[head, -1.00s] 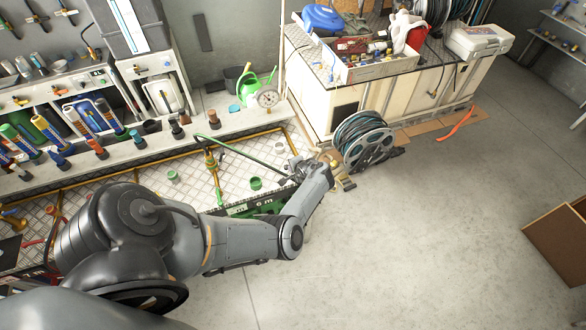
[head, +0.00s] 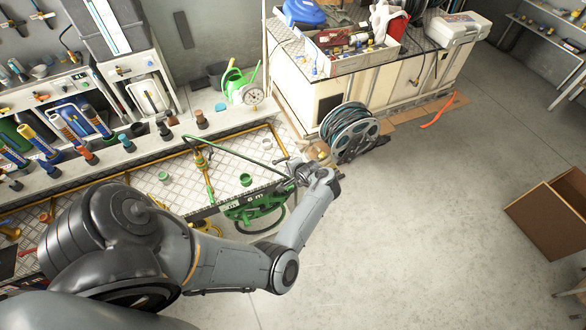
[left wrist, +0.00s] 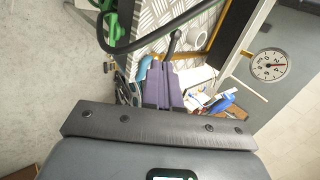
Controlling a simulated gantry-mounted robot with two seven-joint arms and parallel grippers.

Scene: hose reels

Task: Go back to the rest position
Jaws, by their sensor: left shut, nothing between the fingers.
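My left arm reaches in from the lower left in the head view. My left gripper (head: 292,168) is at its far end, small and partly blurred into the clutter, near the green hose reel (head: 255,212) and its long green handle. In the left wrist view the fingers (left wrist: 165,75) are together with nothing between them, and a dark hose or handle crosses close by. A second reel with dark hose (head: 350,132) stands on the floor to the right of the gripper. My right gripper is not in view.
A white workbench (head: 325,80) with a toolbox stands behind the gripper. A shelf with bottles and a green watering can (head: 232,84) are at the left. A dial gauge (left wrist: 268,65) shows in the left wrist view. Open floor lies at right, with a cardboard box (head: 555,215).

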